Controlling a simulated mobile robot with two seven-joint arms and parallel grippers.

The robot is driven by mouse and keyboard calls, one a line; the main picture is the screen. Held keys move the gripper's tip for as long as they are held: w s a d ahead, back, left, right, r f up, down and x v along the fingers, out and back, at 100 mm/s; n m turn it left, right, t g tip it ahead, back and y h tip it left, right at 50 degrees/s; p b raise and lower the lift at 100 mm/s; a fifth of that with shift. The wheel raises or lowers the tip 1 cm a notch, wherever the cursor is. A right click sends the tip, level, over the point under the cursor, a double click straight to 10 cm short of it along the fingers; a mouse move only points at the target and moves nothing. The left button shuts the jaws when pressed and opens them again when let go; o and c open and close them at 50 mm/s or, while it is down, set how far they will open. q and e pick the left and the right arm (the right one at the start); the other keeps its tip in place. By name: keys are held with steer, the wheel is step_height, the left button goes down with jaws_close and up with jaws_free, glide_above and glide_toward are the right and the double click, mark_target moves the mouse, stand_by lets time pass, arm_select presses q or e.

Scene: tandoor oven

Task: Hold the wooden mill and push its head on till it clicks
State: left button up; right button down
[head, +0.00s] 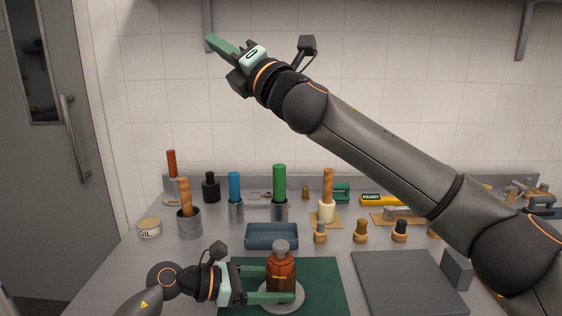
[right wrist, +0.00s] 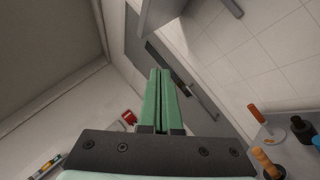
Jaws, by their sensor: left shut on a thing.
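The wooden mill (head: 284,284) stands upright, reddish brown, on a round grey plate (head: 293,305) over a dark green mat (head: 325,282). A grey knobbed piece (head: 281,248) sits on top of the mill; I cannot tell how firmly it is seated. My left gripper (head: 282,282) reaches in from the left, with its green fingers shut on the mill's body. My right gripper (head: 212,40) is raised high in front of the tiled wall, well away from the mill. Its fingers lie together and empty in the right wrist view (right wrist: 158,75).
Several small wooden pieces (head: 360,233) stand behind the mat, beside a blue-grey tray (head: 271,236). Cups with coloured handles (head: 279,182) line the back. My right arm crosses above the table's right side.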

steer(key=w+d+f+m+t+h, duration=0.2)
steer(key=w+d+f+m+h, duration=0.35)
steer(key=m, duration=0.75)
steer(key=m+g+h, duration=0.7)
steer(key=m+g, duration=0.6)
glide_toward(283, 245)
steer(key=shift+w+a+r+x, duration=0.1)
steer(key=shift+x, duration=1.05)
steer(key=shift+w+a+r+x, duration=0.1)
steer(key=shift+x, duration=1.05)
steer(key=shift+w+a+x, duration=0.1)
steer(key=shift+x, duration=1.05)
steer(key=shift+f, duration=0.2)
steer(key=shift+s+d+f+g, duration=0.1)
steer(key=shift+f+g, duration=0.2)
steer(key=shift+f, duration=0.1)
steer(key=shift+r, duration=2.6)
